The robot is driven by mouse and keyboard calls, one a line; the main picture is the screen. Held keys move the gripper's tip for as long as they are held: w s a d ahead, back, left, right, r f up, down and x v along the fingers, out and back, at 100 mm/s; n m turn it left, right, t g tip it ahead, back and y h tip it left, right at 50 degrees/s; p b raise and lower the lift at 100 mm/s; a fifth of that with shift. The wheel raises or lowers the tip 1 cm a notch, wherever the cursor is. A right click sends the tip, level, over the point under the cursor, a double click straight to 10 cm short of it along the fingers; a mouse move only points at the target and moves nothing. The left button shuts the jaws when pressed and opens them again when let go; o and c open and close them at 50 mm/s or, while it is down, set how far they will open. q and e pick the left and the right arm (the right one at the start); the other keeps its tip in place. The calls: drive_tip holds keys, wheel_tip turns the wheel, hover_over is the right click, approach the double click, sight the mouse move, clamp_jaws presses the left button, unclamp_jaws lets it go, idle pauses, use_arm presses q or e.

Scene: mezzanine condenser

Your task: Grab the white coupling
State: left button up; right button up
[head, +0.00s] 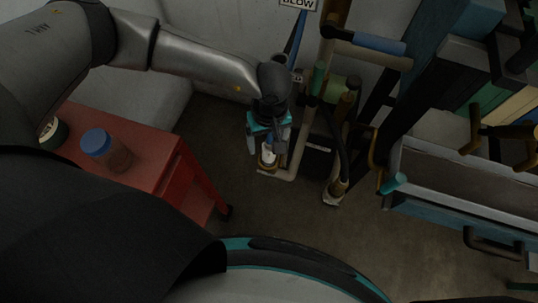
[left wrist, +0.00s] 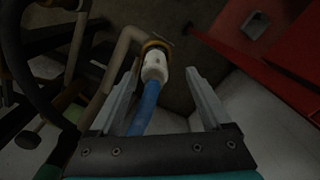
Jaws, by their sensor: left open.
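The white coupling (left wrist: 155,66) shows in the left wrist view between the two fingers of my left gripper (left wrist: 163,82). A blue hose (left wrist: 143,110) runs from it toward the gripper's palm, and a brass-coloured ring sits at its far end, by a beige pipe. The fingers stand apart on either side, with a visible gap to the coupling. In the head view my left gripper (head: 267,145) points down at the coupling (head: 269,156), which is partly hidden by the fingers. My right gripper is not in view.
A red table (head: 150,165) with a blue-lidded jar (head: 113,152) stands at the left. Beige pipes (head: 302,135) and valves rise just right of the gripper. A blue-grey trough (head: 460,175) is farther right. Open floor (head: 270,210) lies in front.

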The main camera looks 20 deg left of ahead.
sight(269, 156)
use_arm(q)
wheel_tip(269, 156, down, 2)
drive_tip(key=shift+f, duration=0.2)
drive_tip(key=shift+w+f+b, duration=0.25)
drive_tip(key=shift+f+b, duration=0.15)
drive_tip(key=shift+f, duration=0.9)
drive_tip(key=shift+w+f+b, duration=0.2)
drive_tip(key=shift+f+b, duration=0.15)
drive_tip(key=shift+f, duration=0.9)
drive_tip(key=shift+c, duration=0.4)
clamp_jaws()
drive_tip(key=shift+r, duration=0.1)
